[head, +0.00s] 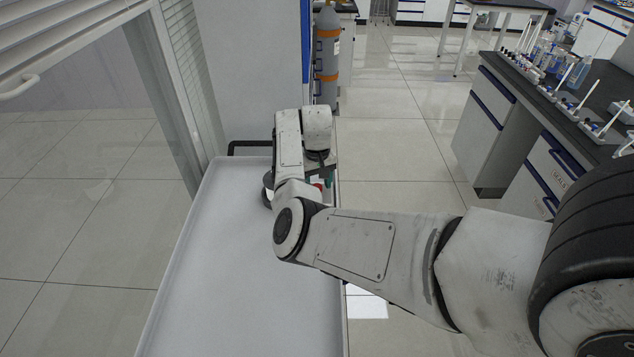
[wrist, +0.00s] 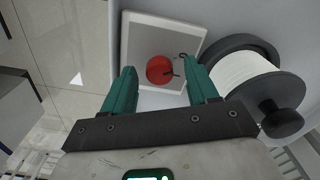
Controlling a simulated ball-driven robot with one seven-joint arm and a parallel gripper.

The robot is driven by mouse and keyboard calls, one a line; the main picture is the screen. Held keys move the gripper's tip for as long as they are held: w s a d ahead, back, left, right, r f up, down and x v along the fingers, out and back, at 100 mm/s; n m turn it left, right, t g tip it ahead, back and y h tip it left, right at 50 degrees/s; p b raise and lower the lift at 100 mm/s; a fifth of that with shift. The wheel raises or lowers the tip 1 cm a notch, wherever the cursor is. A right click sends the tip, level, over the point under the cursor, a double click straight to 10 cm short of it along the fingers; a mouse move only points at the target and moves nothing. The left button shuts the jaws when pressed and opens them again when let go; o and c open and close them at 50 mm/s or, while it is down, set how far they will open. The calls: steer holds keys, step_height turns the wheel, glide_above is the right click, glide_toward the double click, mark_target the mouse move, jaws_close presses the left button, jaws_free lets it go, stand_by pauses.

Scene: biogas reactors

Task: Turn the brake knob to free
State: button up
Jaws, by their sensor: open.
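The red brake knob (wrist: 159,70) sits on a pale square plate (wrist: 150,32) in the wrist view. A thin dark pointer on it points right, and a small dark curved mark lies to its upper right on the plate. My gripper (wrist: 162,74) is open, with one green finger on each side of the knob in the picture; I see no contact and cannot tell the depth gap. In the head view a bit of red, likely the knob (head: 318,187), shows beside my gripper (head: 326,180), mostly hidden by my arm.
A dark-flanged reel with white winding (wrist: 243,75) and a black crank grip (wrist: 281,118) stands close right of the plate. In the head view a white tray-like surface (head: 235,290) lies below my arm. A lab bench (head: 520,105) stands at right; floor between is clear.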

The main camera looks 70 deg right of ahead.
steer(key=c, duration=1)
steer(key=shift+c, duration=0.2)
steer(key=shift+m, duration=0.3)
steer(key=m, duration=0.5)
steer(key=shift+m+p, duration=0.3)
steer(key=shift+p, duration=0.1)
steer(key=m, duration=0.5)
steer(key=shift+m, duration=0.3)
steer(key=o, duration=1)
